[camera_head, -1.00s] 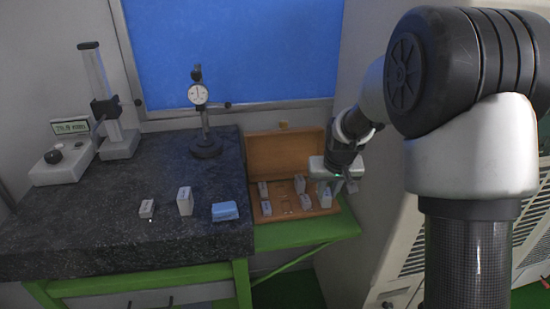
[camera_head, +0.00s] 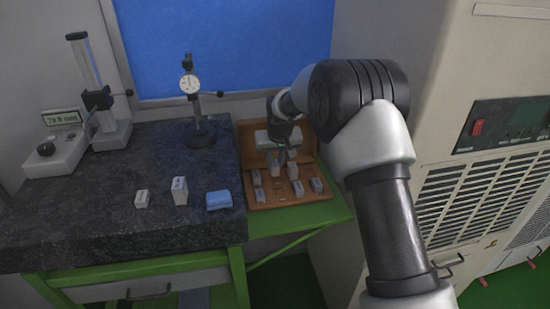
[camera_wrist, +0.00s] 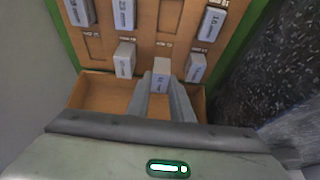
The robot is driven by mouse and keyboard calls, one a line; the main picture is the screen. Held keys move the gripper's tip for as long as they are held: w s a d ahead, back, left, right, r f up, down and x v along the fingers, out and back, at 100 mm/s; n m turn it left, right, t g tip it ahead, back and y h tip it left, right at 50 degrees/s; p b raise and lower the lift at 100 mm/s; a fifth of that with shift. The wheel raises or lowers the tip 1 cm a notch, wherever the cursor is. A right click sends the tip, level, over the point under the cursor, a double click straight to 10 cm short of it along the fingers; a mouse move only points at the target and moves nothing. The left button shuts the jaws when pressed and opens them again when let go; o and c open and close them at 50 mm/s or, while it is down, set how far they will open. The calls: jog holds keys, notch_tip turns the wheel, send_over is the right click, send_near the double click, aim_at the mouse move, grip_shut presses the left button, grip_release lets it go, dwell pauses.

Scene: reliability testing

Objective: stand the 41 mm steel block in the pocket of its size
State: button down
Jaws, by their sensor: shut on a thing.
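My gripper (camera_head: 277,154) is over the back row of the wooden case (camera_head: 256,205). It is shut on a pale steel block (camera_wrist: 161,75), which is between my fingertips in the wrist view and also shows below the gripper in the head view (camera_head: 275,169). The label on this block is too small to read surely. I cannot tell whether its foot is in a pocket or above it. A block (camera_wrist: 124,60) and another block (camera_wrist: 196,68) stand on either side, apart from it. Empty pockets (camera_wrist: 172,16) show in the case floor.
Further labelled blocks (camera_wrist: 212,22) stand in the case's front row. The open lid (camera_head: 246,135) rises behind. On the granite plate (camera_head: 90,220) are a small block (camera_head: 141,199), a taller block (camera_head: 180,191), a blue item (camera_head: 219,200) and a dial gauge stand (camera_head: 200,139).

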jog(key=shift+f, duration=0.65)
jog(key=shift+f+b, duration=0.65)
jog(key=shift+b, duration=0.2)
dwell(0.3)
jog(key=c, duration=1.5)
grip_release()
jog(key=shift+s, duration=0.1)
